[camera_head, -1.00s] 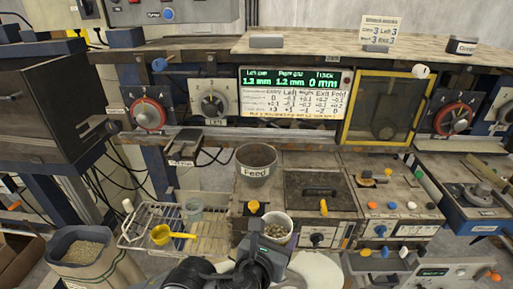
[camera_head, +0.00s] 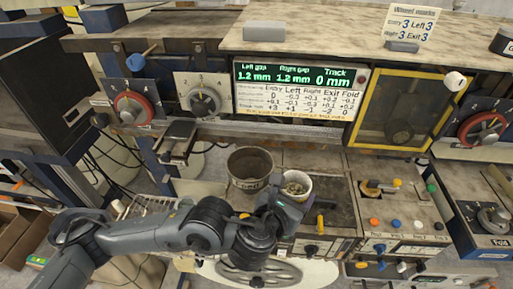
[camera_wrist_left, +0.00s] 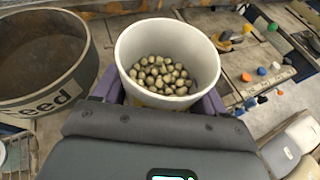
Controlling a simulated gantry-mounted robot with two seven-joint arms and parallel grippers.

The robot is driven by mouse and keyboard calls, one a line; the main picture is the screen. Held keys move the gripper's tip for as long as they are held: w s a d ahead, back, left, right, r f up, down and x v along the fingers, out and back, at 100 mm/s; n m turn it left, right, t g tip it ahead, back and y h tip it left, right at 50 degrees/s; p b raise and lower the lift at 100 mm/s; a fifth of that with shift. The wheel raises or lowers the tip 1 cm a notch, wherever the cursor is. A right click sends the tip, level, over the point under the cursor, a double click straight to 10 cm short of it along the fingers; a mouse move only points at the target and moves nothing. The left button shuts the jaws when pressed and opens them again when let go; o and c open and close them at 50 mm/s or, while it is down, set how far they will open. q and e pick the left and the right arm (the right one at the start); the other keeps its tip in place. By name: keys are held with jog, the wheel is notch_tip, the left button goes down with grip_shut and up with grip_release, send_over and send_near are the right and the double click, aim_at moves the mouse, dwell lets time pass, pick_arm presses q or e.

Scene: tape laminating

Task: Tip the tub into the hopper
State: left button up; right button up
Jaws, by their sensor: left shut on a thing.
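A white tub (camera_head: 297,183) holds many small round beige-brown pieces; it also shows upright in the left wrist view (camera_wrist_left: 208,61). My left gripper (camera_head: 283,200) is shut on the tub, with its fingers on both sides of it in the left wrist view (camera_wrist_left: 165,103). The hopper is a round brown-rimmed bin labelled "Feed" (camera_head: 250,163), just left of the tub. In the left wrist view the hopper (camera_wrist_left: 88,75) stands left of the tub, and its visible inside looks empty. My right gripper is not in view.
A machine panel with knobs and a lit display (camera_head: 300,75) stands behind the hopper. A wire rack (camera_head: 145,207) is partly hidden behind my left arm.

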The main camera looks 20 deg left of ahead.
pick_arm(q)
jog(key=shift+w, duration=0.15)
jog(key=shift+f, duration=0.1)
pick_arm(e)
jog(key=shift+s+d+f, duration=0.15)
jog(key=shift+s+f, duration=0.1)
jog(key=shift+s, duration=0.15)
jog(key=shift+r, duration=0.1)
